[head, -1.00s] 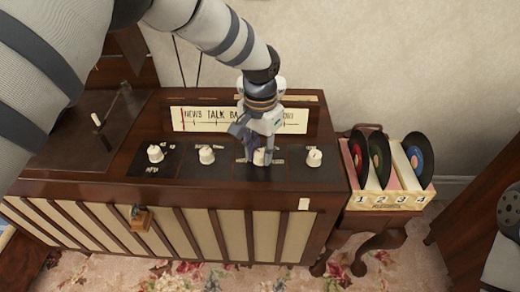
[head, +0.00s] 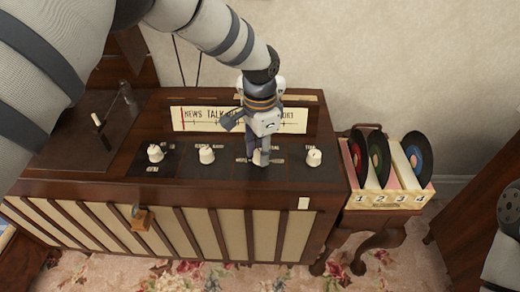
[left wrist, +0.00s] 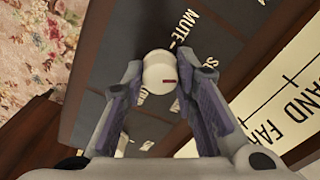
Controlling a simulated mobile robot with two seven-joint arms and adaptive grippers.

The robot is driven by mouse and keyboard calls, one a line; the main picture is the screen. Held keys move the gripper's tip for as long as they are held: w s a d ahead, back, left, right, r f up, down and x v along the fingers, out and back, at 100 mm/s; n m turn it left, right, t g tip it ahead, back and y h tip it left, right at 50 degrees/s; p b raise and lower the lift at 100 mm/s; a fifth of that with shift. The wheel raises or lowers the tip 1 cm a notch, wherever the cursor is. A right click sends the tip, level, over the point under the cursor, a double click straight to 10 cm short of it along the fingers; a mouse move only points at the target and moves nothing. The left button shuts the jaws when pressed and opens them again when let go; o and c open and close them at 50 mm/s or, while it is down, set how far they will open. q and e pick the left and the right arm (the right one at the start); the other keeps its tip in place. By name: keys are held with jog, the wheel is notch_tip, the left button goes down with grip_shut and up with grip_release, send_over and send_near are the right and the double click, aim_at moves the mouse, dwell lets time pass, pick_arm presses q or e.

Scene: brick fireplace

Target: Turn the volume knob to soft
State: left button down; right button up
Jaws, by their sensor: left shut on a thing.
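The volume knob (head: 257,158) is a small off-white knob on the dark top panel of the wooden radio cabinet, third from the left. My left gripper (head: 262,158) reaches down from above and is shut on it, partly hiding it in the head view. In the left wrist view the knob (left wrist: 157,70) sits between the two fingertips, with a red mark on its right side. The mark points roughly towards a partly hidden label beginning "SO" (left wrist: 210,67). A "MUTE" label (left wrist: 186,24) lies further up. My right gripper is out of view.
Other knobs (head: 207,155) stand left of the gripped one, and another (head: 314,157) to its right. The tuning dial (head: 195,118) is behind. A record rack (head: 380,198) stands right of the cabinet. A turntable lid (head: 85,135) is at left.

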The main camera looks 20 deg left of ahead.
pick_arm(q)
jog(key=c, duration=1.3)
grip_release()
notch_tip(320, 180, up, 12)
